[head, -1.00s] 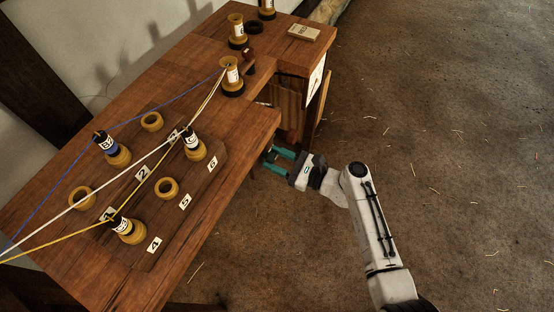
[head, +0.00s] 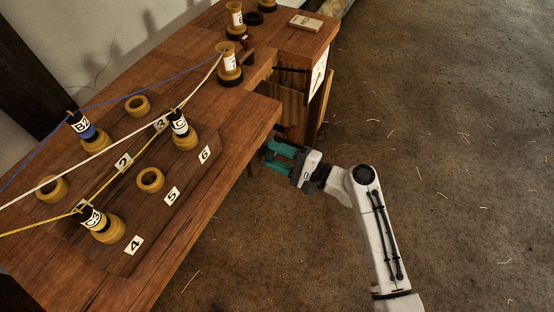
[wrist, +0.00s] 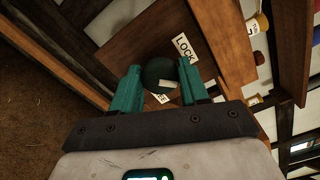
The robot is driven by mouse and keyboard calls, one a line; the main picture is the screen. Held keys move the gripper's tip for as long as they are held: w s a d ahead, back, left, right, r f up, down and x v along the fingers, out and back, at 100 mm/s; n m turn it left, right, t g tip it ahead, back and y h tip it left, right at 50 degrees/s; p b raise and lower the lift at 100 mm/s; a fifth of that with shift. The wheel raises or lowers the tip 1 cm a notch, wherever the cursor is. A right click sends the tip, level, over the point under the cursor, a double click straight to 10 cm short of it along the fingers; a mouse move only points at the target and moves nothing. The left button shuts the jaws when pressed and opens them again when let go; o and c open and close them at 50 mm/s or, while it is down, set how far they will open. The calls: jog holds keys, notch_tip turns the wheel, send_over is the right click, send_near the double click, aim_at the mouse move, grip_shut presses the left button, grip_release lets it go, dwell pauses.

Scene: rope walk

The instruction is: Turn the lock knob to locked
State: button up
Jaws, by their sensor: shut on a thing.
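The dark round lock knob (wrist: 158,73) shows in the wrist view, on a brown wooden panel (wrist: 127,50). A pale bar marks its lower right part. A white LOCK label (wrist: 185,48) is to its upper right. A second label (wrist: 160,98) lies below the knob, mostly hidden by my gripper. My gripper (wrist: 158,75) has one teal finger on each side of the knob and is shut on it. In the head view my gripper (head: 268,155) reaches in under the bench edge, and the knob is hidden there.
The wooden bench (head: 235,125) carries bobbins, empty rings and numbered labels, with cords stretched across it. A small box (head: 305,22) lies on its far end. A white card (head: 319,72) is on the bench's side. Open floor (head: 440,150) lies to the right.

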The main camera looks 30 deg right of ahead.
jog(key=n+b, duration=0.5)
jog(key=shift+f, duration=0.4)
jog(key=shift+n+b, duration=1.4)
jog(key=shift+n, duration=0.4)
jog(key=shift+r, duration=0.15)
jog(key=o, duration=1)
jog(key=v, duration=1)
jog(key=shift+s+d, duration=0.2)
jog(key=shift+s, duration=0.15)
